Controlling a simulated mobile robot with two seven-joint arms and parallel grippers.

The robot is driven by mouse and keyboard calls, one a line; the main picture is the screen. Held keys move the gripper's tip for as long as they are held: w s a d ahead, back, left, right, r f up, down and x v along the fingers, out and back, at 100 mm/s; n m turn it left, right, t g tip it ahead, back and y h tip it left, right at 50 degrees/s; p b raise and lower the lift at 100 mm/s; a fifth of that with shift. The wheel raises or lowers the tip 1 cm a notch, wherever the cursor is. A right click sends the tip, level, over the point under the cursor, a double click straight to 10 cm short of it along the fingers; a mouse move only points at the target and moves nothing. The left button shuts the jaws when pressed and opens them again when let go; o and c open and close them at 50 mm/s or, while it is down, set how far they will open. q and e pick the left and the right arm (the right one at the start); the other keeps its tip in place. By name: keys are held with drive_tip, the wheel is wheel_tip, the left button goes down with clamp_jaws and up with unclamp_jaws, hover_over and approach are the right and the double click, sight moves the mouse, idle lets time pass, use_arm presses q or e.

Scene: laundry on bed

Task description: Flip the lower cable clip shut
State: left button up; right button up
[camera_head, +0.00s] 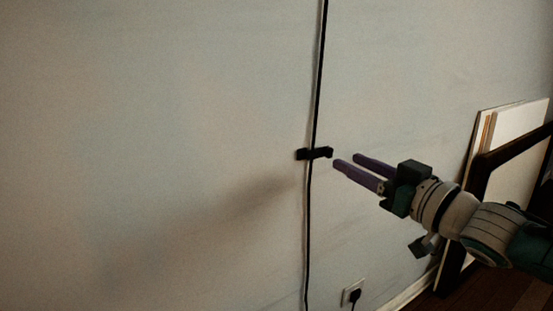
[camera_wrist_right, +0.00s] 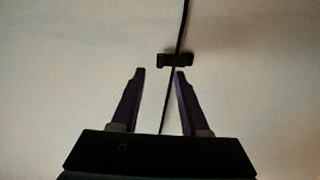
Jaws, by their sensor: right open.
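A small black cable clip (camera_head: 314,153) sits on the wall around or against a black cable (camera_head: 319,70) that runs down the wall. In the right wrist view the clip (camera_wrist_right: 175,59) lies just beyond the fingertips, and the cable (camera_wrist_right: 183,30) runs past it and down between the fingers. My right gripper (camera_head: 345,160) is open and empty, its two purple fingers pointing at the clip from the right, with a small gap. It also shows in the right wrist view (camera_wrist_right: 159,72). I cannot tell whether the clip's flap is open. My left gripper is out of view.
A wall socket (camera_head: 352,292) with a black plug is low on the wall. Framed panels (camera_head: 510,135) and a dark frame (camera_head: 480,180) lean on the wall at the right, behind my right arm. The wall left of the cable is clear.

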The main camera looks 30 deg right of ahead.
drive_tip(key=s, duration=0.3)
drive_tip(key=s+p, duration=0.1)
drive_tip(key=s, duration=0.1)
drive_tip(key=shift+s+d, duration=0.2)
drive_tip(key=shift+d, duration=0.05)
drive_tip(key=s+a+r+n+g+h+p, duration=0.1)
drive_tip(key=s+a+r+g+p, duration=0.65)
drive_tip(key=s+r+p, duration=0.65)
drive_tip(key=s+a+r+g+p, duration=0.8)
drive_tip(key=r+p, duration=0.3)
drive_tip(key=p, duration=0.7)
wheel_tip(320, 180, up, 35)
drive_tip(key=s+t+p, duration=0.1)
drive_tip(key=p, duration=3.3)
drive_tip(key=shift+p, duration=0.35)
